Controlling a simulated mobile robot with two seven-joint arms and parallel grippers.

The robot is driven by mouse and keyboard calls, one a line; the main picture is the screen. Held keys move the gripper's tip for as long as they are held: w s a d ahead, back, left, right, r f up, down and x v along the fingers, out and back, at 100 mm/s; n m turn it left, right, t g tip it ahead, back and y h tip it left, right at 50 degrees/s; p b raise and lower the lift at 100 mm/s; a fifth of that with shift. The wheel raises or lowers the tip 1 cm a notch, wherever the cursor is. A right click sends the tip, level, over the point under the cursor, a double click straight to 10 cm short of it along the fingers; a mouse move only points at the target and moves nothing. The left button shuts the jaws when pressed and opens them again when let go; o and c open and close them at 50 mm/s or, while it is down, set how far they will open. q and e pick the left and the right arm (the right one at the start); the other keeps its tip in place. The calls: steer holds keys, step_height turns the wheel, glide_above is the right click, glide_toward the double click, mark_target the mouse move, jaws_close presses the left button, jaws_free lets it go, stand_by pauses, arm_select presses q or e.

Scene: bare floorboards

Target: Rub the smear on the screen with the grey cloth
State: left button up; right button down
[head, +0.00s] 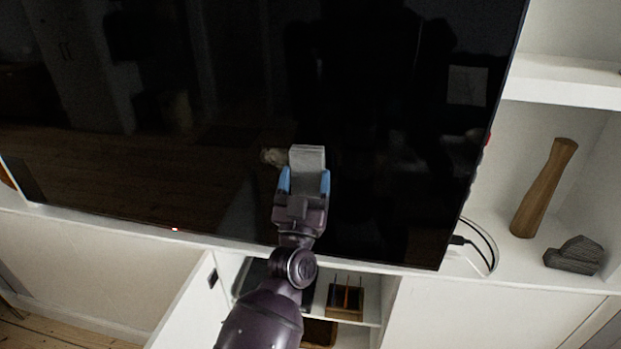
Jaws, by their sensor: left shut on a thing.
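The screen (150,80) is a large, dark, glossy panel that fills most of the head view and carries reflections. My left gripper (305,180), with blue fingers, is shut on the grey cloth (307,157), a small folded block at its fingertips. The cloth is in front of the lower middle of the screen; whether it touches the glass I cannot tell. A small pale brownish smear (270,156) shows on the screen just left of the cloth. The cloth may hide part of it. My right gripper is not in view.
A white shelf unit surrounds the screen. At right stand a wooden vase (543,190) and a dark grey stone-like ornament (574,255), with a looped cable (486,246) by the screen's edge. Below, a cabinet door (187,308) stands open, and a wooden box (345,301) sits inside.

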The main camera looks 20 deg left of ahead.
arm_select(q)
steer(key=shift+s+a+p, duration=0.15)
steer(key=shift+s+a, duration=0.05)
steer(key=shift+a, duration=0.7)
steer(key=shift+s+a+p, duration=0.2)
steer(key=shift+a, duration=0.75)
steer(key=shift+s+a+p, duration=0.15)
steer(key=shift+s+a, duration=0.05)
steer(key=shift+a, duration=0.7)
steer(key=shift+s+a, duration=0.25)
steer(key=shift+a, duration=0.8)
steer(key=shift+s+a, duration=0.25)
steer(key=shift+a, duration=0.8)
steer(key=s+d, duration=0.1)
steer(key=s, duration=0.5)
steer(key=shift+d, duration=0.15)
steer(key=s, duration=0.3)
steer(key=shift+d, duration=0.3)
steer(key=shift+w, duration=0.1)
